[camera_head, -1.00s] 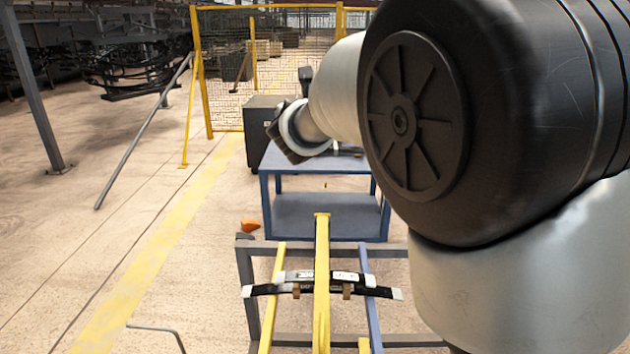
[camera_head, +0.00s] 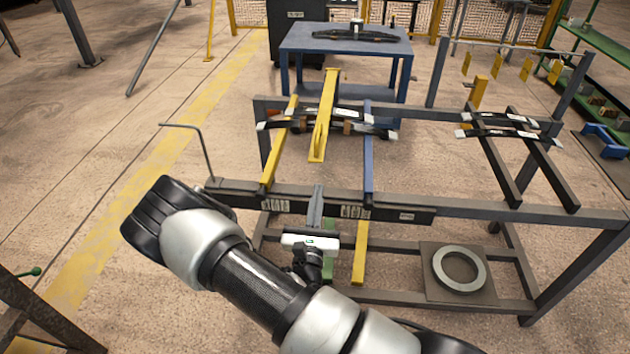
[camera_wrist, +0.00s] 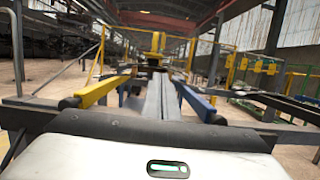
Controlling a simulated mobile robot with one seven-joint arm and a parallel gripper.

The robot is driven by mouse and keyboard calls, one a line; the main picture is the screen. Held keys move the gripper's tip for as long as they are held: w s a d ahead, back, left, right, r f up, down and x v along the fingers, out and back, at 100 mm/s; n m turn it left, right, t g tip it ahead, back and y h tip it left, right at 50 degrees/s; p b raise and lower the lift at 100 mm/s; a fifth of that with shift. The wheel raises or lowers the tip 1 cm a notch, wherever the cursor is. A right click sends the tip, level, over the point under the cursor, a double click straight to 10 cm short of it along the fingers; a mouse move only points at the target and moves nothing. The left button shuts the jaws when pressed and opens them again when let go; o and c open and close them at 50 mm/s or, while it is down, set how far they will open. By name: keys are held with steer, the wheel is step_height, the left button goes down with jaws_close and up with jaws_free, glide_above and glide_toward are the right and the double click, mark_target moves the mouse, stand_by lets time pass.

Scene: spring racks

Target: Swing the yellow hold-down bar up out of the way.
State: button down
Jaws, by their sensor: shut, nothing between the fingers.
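The yellow hold-down bar (camera_head: 323,120) runs lengthwise over the middle of the dark leaf springs (camera_head: 352,124) on the rack, between a yellow rail and a blue rail. Its near end stops short of the rack's front beam. In the wrist view the bar (camera_wrist: 155,42) shows nearly end-on, straight ahead and above the rails. My gripper (camera_head: 317,190) is at the front beam, on the near side of the bar and apart from it. Its fingers are together and point towards the rack. They also show in the wrist view (camera_wrist: 159,82), with nothing between them.
The yellow rail (camera_head: 281,150) and blue rail (camera_head: 368,150) flank the bar. The dark front beam (camera_head: 420,214) crosses near my fingers. A bent grey rod (camera_head: 205,150) stands at the left. More springs (camera_head: 500,125) lie on the right. A blue table (camera_head: 300,42) stands behind.

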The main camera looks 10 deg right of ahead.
steer(key=x, duration=1)
steer(key=shift+b, duration=0.35)
steer(key=shift+a, duration=0.15)
